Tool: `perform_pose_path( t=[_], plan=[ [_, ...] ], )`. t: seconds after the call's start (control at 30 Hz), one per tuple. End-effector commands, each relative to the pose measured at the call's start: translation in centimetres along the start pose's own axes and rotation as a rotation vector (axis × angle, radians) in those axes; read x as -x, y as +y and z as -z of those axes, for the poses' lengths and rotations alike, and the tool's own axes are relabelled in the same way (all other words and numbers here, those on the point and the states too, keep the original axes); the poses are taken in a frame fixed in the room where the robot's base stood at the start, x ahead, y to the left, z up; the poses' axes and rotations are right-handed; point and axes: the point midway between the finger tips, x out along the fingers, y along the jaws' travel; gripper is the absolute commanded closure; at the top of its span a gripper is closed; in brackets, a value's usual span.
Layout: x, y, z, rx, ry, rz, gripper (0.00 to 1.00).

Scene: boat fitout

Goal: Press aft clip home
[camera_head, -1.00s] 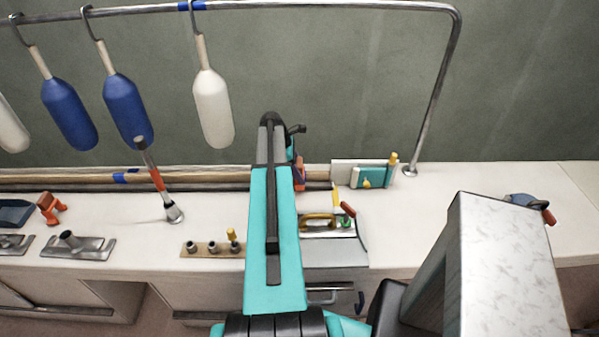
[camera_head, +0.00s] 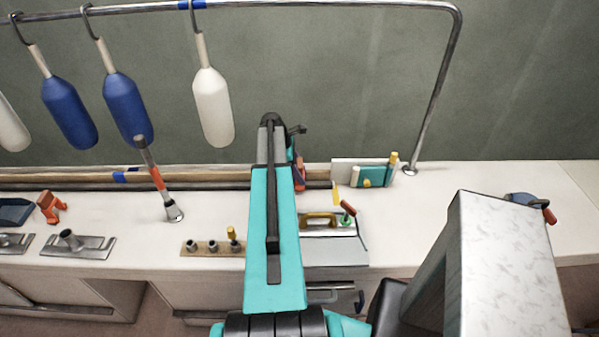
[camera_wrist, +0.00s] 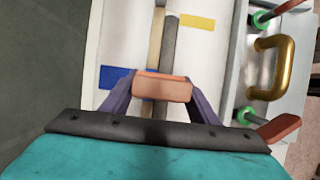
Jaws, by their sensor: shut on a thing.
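My gripper (camera_wrist: 162,95) is shut on an orange clip (camera_wrist: 163,88), held between its two purple fingers. The clip is over a long wooden pole (camera_wrist: 157,40) and the dark strip beside it. I cannot tell whether the clip touches or is seated on the pole. In the head view the pole (camera_head: 220,175) lies along the back of the white counter, and my arm hides much of the gripper (camera_head: 299,178). Another orange clip (camera_head: 48,207) stands on the counter at the far left.
A grey case with a brass handle (camera_wrist: 278,65) is close on the right. A blue patch (camera_wrist: 115,78) and a yellow patch (camera_wrist: 197,22) flank the pole. Blue and white fenders (camera_head: 128,107) hang from a rail above.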

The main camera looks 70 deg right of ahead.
Motion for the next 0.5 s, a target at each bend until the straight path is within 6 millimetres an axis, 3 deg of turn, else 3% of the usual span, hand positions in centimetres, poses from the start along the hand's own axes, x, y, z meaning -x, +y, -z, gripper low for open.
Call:
perform_pose_path(
  t=[0.5],
  plan=[
    [-0.57,-0.09,0.25,0.0,0.001,0.003,0.8]
  ],
)
